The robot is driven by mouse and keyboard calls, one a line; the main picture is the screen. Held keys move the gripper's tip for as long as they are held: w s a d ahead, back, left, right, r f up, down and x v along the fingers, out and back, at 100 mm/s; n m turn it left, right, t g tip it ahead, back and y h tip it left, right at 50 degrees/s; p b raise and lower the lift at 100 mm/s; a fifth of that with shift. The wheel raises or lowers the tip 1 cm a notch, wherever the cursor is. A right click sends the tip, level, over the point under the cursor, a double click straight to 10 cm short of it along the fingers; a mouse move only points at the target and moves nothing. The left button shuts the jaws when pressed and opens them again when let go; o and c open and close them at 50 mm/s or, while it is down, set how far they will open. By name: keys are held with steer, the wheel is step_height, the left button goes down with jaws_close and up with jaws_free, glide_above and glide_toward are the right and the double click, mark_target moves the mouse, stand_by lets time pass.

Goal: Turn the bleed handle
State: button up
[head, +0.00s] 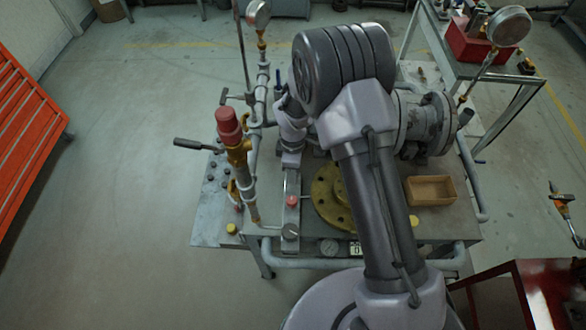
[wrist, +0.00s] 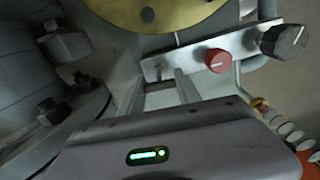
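A lever with a dark grip (head: 190,144) sticks out left of the upright pipe with the red cap; I cannot tell for sure that it is the bleed handle. A smaller T-shaped handle (head: 223,96) stands behind it. A narrow metal plate carries a red knob (head: 292,201) and a black knob (head: 290,230). The wrist view also shows the red knob (wrist: 217,60) and the black knob (wrist: 284,41). My gripper (head: 291,165) points down over the far end of this plate, right of the lever and apart from it.
The red-capped valve (head: 229,125) stands between my gripper and the lever. A yellow flange (head: 328,196), a wooden tray (head: 430,190) and a large grey flange (head: 425,122) lie to the right. Floor left of the bench is clear up to the orange cabinet (head: 25,125).

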steer(key=o, duration=0.4)
steer(key=shift+o, duration=0.2)
steer(key=shift+r, duration=0.1)
step_height(320, 180, up, 17)
steer(key=p, duration=0.4)
steer(key=shift+r, duration=0.15)
steer(key=s+d+r+m+t+y+b, duration=0.2)
steer(key=s+d+r+m+t+b, duration=0.1)
steer(key=s+d+r+m+b, duration=0.7)
steer(key=s+m+t+b, duration=0.2)
steer(key=s+m, duration=0.9)
steer(key=s, duration=0.2)
steer(key=shift+d+f+t, duration=0.15)
steer(key=shift+f+t, duration=0.25)
steer(key=shift+f, duration=0.05)
